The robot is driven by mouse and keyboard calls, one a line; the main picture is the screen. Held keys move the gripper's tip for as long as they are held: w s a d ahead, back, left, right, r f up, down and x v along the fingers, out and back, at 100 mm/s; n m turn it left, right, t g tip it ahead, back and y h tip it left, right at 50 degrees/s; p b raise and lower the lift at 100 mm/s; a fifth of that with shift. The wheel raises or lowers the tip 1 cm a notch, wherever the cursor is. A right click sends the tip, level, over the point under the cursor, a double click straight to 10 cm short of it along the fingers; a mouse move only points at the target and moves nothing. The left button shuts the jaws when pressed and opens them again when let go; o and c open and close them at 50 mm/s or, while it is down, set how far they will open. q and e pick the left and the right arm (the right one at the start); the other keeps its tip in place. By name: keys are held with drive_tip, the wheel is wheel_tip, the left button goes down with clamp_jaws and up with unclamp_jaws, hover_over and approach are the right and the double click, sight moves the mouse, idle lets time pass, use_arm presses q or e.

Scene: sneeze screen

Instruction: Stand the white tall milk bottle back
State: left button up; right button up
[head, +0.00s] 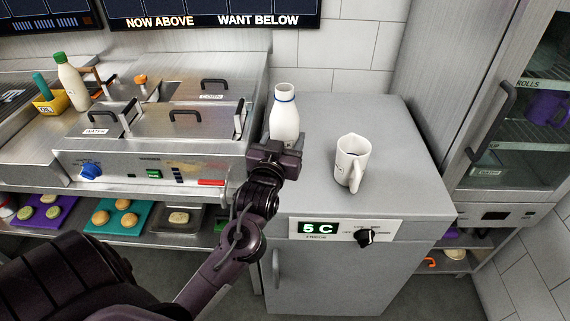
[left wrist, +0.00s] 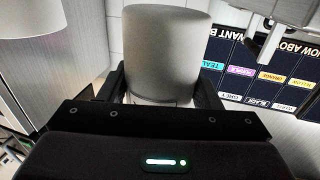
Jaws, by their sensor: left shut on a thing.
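The white tall milk bottle (head: 285,115) has a blue band near its top and looks upright over the left side of the grey counter top (head: 320,195). My left gripper (head: 278,150) is shut on it from the front. In the left wrist view the bottle's white body (left wrist: 165,55) lies between the two dark fingers of the gripper (left wrist: 165,95). The gripper hides the bottle's lower part in the head view, so I cannot tell whether its base touches the counter. My right gripper is not in view.
A white jug (head: 352,162) stands to the right on the same counter. A steel cooking unit (head: 165,130) is close on the left. A green-capped bottle (head: 72,82) stands at the far left. A glass-door cabinet (head: 510,130) is on the right. The counter's front right is clear.

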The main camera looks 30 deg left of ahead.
use_arm(q)
wheel_tip(320, 180, down, 4)
drive_tip(key=shift+r, duration=0.25)
drive_tip(key=shift+f, duration=2.1)
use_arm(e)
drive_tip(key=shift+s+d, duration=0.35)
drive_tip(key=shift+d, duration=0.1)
use_arm(q)
drive_tip(key=o, duration=1.1)
drive_tip(key=shift+f, duration=0.15)
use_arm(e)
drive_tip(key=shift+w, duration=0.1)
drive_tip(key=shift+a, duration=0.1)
